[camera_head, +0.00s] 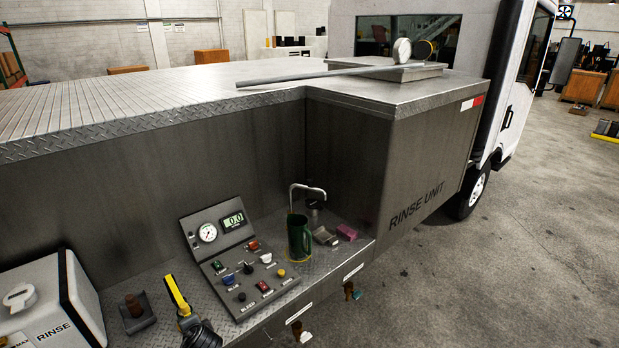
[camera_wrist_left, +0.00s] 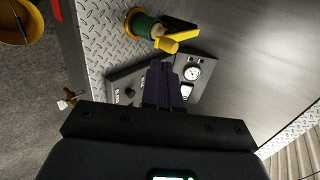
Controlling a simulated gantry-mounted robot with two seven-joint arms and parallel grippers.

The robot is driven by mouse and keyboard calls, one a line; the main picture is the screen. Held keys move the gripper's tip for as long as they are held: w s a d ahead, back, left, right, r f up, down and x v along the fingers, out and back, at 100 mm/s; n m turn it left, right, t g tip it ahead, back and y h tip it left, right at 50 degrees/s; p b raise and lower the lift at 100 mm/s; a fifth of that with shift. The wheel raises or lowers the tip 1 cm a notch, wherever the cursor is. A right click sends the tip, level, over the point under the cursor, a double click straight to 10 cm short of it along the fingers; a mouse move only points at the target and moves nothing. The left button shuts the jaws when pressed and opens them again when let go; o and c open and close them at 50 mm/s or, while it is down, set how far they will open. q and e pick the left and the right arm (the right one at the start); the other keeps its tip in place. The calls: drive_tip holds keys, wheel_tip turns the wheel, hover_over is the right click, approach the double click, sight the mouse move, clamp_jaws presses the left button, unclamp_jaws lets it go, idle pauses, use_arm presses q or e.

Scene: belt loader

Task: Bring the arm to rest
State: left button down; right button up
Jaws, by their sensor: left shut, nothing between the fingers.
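My left gripper (camera_wrist_left: 165,68) shows only in the left wrist view, its dark fingers shut together with nothing between them. It hangs over the control panel (camera_wrist_left: 125,85), apart from what I can make out; the exact gap cannot be told. The panel, with a round gauge (camera_head: 208,232), a 0.0 display (camera_head: 233,221) and several coloured buttons, sits on the truck's side shelf (camera_head: 335,248) in the head view. The gauge also shows in the left wrist view (camera_wrist_left: 193,71). My right gripper is in neither view.
A white RINSE box (camera_head: 88,300) and a yellow lever (camera_head: 178,296) are left of the panel. Open floor (camera_head: 520,250) lies right.

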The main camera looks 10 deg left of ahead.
use_arm(q)
drive_tip(key=s+d+f+g+h, duration=0.1)
drive_tip(key=s+d+f, duration=0.3)
drive_tip(key=s+f, duration=0.3)
drive_tip(key=s+d+f+g+h+p, duration=0.1)
drive_tip(key=s+d+f+h, duration=0.2)
drive_tip(key=s+d, duration=0.55)
drive_tip(key=s+d+f+g+h+p, duration=0.1)
drive_tip(key=s+d+f+h+p, duration=0.15)
drive_tip(key=s+d, duration=0.6)
drive_tip(key=s+d+r+n+g+h, duration=0.1)
drive_tip(key=s+d+r+n+h, duration=0.2)
drive_tip(key=s+r, duration=0.5)
wheel_tip(320, 180, up, 10)
drive_tip(key=a+n+t, duration=0.1)
drive_tip(key=n, duration=0.1)
drive_tip(key=shift+r+t+y+p, duration=0.15)
drive_tip(key=shift+t+y+p, duration=0.15)
drive_tip(key=shift+t+y, duration=0.1)
drive_tip(key=shift+w, duration=0.1)
